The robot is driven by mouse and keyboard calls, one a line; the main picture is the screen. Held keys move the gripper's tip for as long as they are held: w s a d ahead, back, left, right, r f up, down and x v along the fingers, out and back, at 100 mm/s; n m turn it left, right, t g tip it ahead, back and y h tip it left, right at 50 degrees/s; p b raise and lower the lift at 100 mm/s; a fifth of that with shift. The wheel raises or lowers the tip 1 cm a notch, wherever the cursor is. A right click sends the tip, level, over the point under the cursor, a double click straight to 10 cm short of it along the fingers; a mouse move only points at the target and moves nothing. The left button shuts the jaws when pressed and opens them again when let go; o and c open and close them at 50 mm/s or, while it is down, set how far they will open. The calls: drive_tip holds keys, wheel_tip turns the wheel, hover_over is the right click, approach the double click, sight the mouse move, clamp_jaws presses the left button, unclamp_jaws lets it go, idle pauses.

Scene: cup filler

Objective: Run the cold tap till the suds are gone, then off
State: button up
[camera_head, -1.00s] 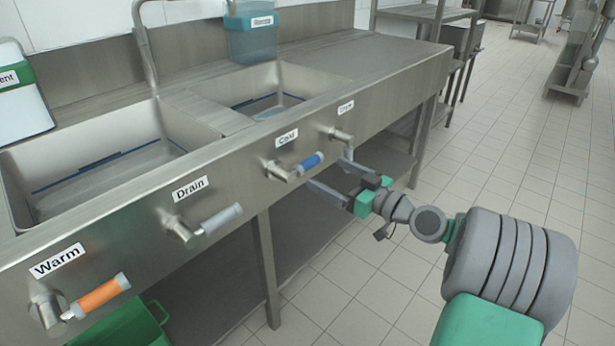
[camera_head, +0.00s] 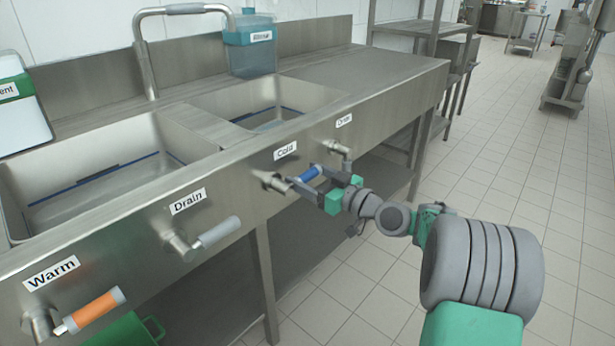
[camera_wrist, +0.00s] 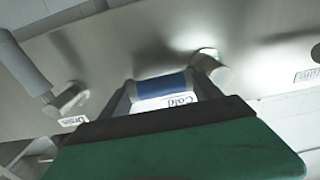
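The cold tap's blue handle (camera_head: 310,173) sticks out of the steel front panel below the "Cold" label (camera_head: 285,151). My gripper (camera_head: 312,183) is at this handle, with its dark fingers apart and the blue part between them. In the wrist view the blue handle (camera_wrist: 161,86) lies across the gap between the fingers, and I see no firm grip on it. The large left basin (camera_head: 100,185) and the smaller right basin (camera_head: 265,105) have blue lines inside. I cannot make out suds or running water.
The drain handle (camera_head: 218,232) and orange warm handle (camera_head: 96,307) lie to the left. Another drain valve (camera_head: 340,149) is close to the right of my gripper. A green bin (camera_head: 125,330) stands under the sink.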

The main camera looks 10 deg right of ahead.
drive_tip(key=c, duration=1.5)
clamp_jaws()
